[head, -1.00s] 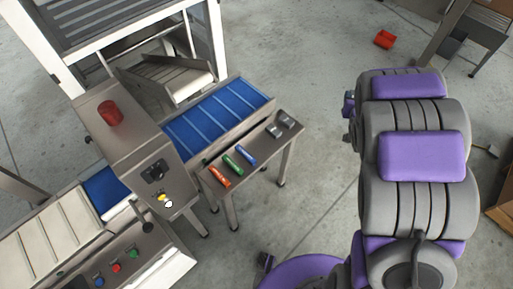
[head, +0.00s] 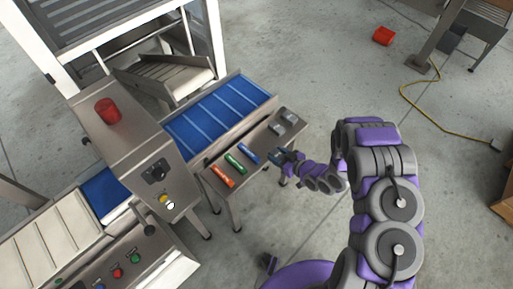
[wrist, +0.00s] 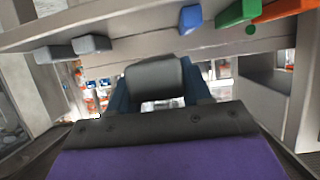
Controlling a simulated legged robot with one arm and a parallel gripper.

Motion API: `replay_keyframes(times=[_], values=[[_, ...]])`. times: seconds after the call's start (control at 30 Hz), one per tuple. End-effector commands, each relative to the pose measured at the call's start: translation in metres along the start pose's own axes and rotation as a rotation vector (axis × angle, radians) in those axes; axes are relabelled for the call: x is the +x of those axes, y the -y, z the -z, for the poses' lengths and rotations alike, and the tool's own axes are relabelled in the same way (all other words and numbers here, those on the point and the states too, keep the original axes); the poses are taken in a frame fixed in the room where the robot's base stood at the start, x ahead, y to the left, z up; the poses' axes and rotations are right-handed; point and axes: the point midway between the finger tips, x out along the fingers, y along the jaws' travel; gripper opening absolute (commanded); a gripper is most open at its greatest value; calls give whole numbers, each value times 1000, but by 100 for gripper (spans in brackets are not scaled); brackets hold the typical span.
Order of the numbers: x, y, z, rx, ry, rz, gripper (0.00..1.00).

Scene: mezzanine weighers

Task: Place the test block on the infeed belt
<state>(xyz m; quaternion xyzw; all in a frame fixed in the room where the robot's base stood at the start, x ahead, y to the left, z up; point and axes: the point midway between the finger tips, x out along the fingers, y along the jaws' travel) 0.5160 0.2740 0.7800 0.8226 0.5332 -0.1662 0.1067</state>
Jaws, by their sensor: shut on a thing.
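My gripper (head: 284,156) is beside the front edge of a narrow metal side table (head: 262,138). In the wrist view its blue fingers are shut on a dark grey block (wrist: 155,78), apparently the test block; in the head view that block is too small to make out. The blue infeed belt (head: 222,112) runs just behind the side table and its visible stretch is bare. Another piece of blue belt (head: 104,192) shows left of the control housing.
An orange block (head: 222,176), a green block (head: 235,163), a blue block (head: 249,154) and two grey blocks (head: 277,128) lie on the side table. A control housing (head: 145,150) with a red beacon (head: 107,110) straddles the belt. A yellow cable (head: 425,105) lies right.

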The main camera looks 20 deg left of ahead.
Motion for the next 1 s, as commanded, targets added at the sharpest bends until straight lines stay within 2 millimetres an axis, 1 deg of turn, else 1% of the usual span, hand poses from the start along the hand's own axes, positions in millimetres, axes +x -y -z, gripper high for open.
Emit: replay_keyframes(times=[0.03,0.07,0.17,0.27,0.4,0.6,0.7,0.8,1.0], values=[[2,6,-4,-3,-1,15,18],[4,8,-4,-6,-1,20,18],[14,9,-2,-12,-4,30,18],[35,3,5,-16,-9,29,18],[69,-6,14,-17,-6,29,18],[113,-19,28,-16,-6,26,18],[132,-24,33,-14,-4,26,18],[143,-28,37,-11,-4,28,18],[152,-32,40,-10,-2,25,18]])
